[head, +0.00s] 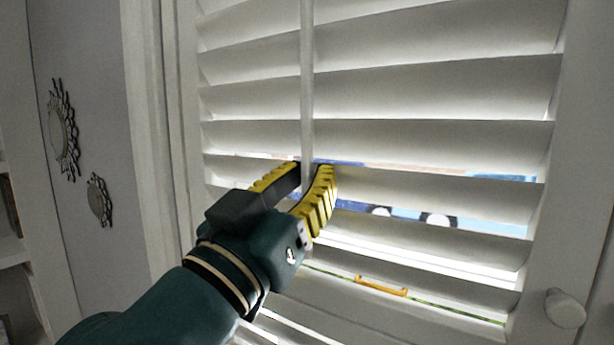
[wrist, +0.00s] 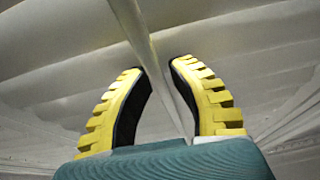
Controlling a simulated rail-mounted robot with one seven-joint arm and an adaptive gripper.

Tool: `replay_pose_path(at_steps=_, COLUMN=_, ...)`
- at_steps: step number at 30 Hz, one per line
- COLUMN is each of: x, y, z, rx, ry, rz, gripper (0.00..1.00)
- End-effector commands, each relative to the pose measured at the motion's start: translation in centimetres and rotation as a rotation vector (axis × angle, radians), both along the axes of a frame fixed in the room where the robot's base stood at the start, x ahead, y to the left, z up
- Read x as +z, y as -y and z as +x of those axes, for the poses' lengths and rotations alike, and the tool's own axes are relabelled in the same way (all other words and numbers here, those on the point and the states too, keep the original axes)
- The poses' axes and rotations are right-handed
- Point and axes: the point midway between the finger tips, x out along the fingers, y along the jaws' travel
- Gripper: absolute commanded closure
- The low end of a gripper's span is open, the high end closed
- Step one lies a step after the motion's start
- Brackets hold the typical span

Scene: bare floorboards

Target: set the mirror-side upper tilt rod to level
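The upper tilt rod (head: 307,90) is a thin white bar that runs down the front of the louvered shutter (head: 430,95). Its lower part reaches my gripper (head: 307,172). The yellow fingers with black inner pads stand one on each side of the rod, with their tips drawn in close around it. In the wrist view the rod (wrist: 146,30) passes between the fingertips of my gripper (wrist: 160,65). The upper slats are tilted and overlap with little light between them. Wider gaps show near and below my fingers. The contact faces are partly hidden.
Two ornate mirrors (head: 62,130) (head: 99,200) hang on the wall at left. A white knob (head: 565,308) sits on the right frame. An orange handle-like object (head: 381,286) shows at the lower slats. A blue scene shows through the gaps.

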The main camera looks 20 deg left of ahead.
Motion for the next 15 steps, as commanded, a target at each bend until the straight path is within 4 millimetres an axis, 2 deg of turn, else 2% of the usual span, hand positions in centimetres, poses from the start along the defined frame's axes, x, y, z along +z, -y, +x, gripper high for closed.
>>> replay_pose_path(at_steps=1, x=0.00, y=0.00, z=-0.02, rx=0.000, ry=0.000, rz=0.000, gripper=0.90)
replay_pose_path(at_steps=3, x=0.00, y=0.00, z=-0.02, rx=0.000, ry=0.000, rz=0.000, gripper=1.00)
replay_pose_path(at_steps=12, x=-0.01, y=0.00, z=-0.02, rx=0.000, ry=0.000, rz=0.000, gripper=1.00)
replay_pose_path(at_steps=15, x=-0.58, y=-0.01, z=0.01, rx=0.000, ry=-0.001, rz=-0.001, gripper=1.00)
